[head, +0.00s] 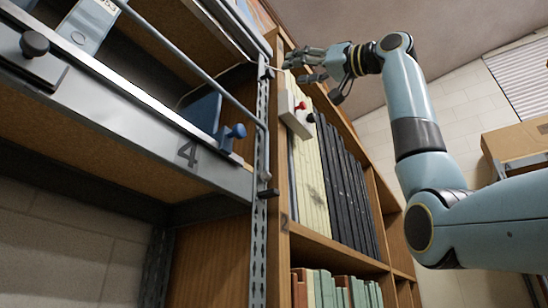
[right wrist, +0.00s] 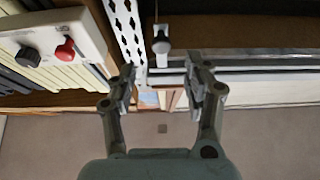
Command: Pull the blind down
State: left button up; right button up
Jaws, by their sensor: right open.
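A white slatted panel (head: 522,80) that looks like a blind is on the far wall at the upper right of the head view, partly cut off by the frame edge. My right gripper (head: 302,66) is up at the top of the shelving, far to the left of that panel. Its fingers are apart in the right wrist view (right wrist: 162,85), with nothing held between them. Beyond the fingertips are a perforated metal upright (right wrist: 127,32) and a long metal rail (right wrist: 255,62). I cannot tell whether the rail belongs to a blind. My left gripper is not in view.
A pale box (head: 296,108) with a red and a black knob sits on the shelf end near my right gripper. A metal shelf edge (head: 120,118) marked 4 runs along the left. Wooden shelves hold black volumes (head: 345,180). A cardboard box (head: 515,140) stands at right.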

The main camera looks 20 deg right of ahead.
aim_at(272, 74)
jog(key=p+x, duration=0.1)
jog(key=x, duration=0.2)
jog(key=p+x, duration=0.2)
jog(key=x, duration=0.1)
jog(key=shift+w+a+r, duration=0.1)
jog(key=shift+a+r, duration=0.25)
jog(key=shift+r, duration=0.05)
jog(key=shift+w+a+r+p, duration=0.1)
jog(key=shift+w+a+p, duration=0.25)
jog(key=shift+w, duration=0.3)
grip_shut()
